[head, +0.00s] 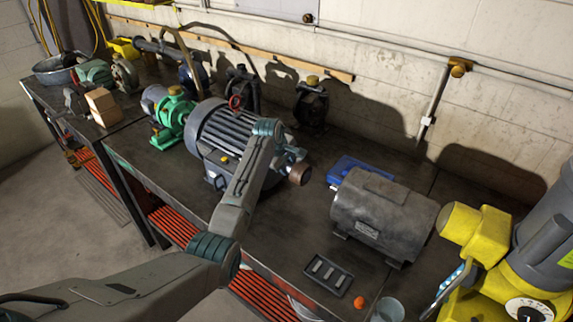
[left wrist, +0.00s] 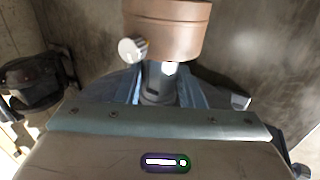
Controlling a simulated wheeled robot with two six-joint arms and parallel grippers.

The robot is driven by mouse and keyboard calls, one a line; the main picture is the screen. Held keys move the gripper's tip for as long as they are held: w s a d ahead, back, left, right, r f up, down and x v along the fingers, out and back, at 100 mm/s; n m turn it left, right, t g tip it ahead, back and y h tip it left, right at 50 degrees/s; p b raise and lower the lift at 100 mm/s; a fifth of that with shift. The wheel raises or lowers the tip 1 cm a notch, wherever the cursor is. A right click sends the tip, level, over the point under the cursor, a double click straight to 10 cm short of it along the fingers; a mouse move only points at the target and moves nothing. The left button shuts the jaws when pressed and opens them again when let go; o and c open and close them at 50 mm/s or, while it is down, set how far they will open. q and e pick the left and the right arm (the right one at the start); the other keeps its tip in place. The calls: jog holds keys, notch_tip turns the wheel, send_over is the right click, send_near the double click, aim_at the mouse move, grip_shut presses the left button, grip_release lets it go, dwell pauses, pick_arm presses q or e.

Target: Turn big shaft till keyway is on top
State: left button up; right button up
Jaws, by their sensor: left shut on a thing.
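The big grey finned motor (head: 212,128) stands on the dark bench, its shaft end toward the right. My left arm reaches across in front of it, and my left gripper (head: 284,160) is at that shaft end. In the left wrist view my left gripper (left wrist: 160,92) is shut on the big shaft (left wrist: 158,82), one finger on each side. A brown round hub (head: 299,175) sits at the shaft's end; it also shows in the left wrist view (left wrist: 168,30), with a pale round knob beside it. I cannot clearly tell where the keyway faces. My right gripper is out of view.
A smaller grey motor (head: 375,217) stands to the right, with a blue case (head: 352,168) behind it. A dark tray with pale bars (head: 328,272), an orange piece (head: 359,302) and a cup (head: 388,310) lie near the front edge. A green pump (head: 172,118) stands left.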

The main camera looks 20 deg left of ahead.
pick_arm(q)
jog(key=shift+f, duration=0.1)
jog(key=o, duration=1)
jog(key=shift+s+a+r+b, duration=0.1)
jog(key=shift+s+r+b, duration=0.1)
jog(key=shift+r+b, duration=0.25)
jog(key=b+v, duration=0.3)
jog(key=v, duration=0.7)
jog(key=shift+f, duration=0.15)
